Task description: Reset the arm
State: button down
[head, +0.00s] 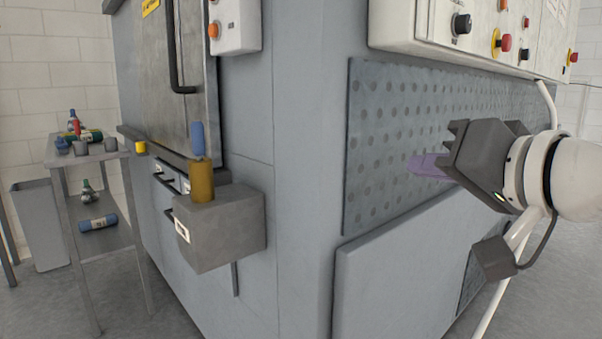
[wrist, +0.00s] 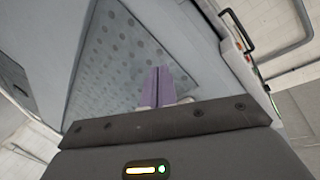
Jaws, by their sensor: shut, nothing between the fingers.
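My gripper (head: 428,166) is at the right of the head view, pointing left in front of the washer's perforated side panel (head: 395,120). Its purple fingers are together and hold nothing. In the wrist view the two fingers (wrist: 159,86) lie side by side, with the perforated panel (wrist: 110,60) behind them. My arm reaches in from the right edge of the head view. I cannot tell how far the fingertips are from the panel.
A control box (head: 470,30) with buttons juts out above my arm. A metal rack (head: 95,158) with bottles and a grey bin (head: 42,222) stand at left.

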jog(key=s+f+g+h, duration=0.2)
jog(key=f+g, duration=0.1)
jog(key=f, duration=0.8)
jog(key=s+f+n+g+h, duration=0.1)
jog(key=s+f+g+h, duration=0.1)
jog(key=f, duration=1)
jog(key=s+f+g+h, duration=0.2)
jog(key=s+f+g, duration=0.1)
jog(key=f, duration=0.8)
jog(key=shift+s+f+n+g, duration=0.25)
jog(key=shift+n+g, duration=0.15)
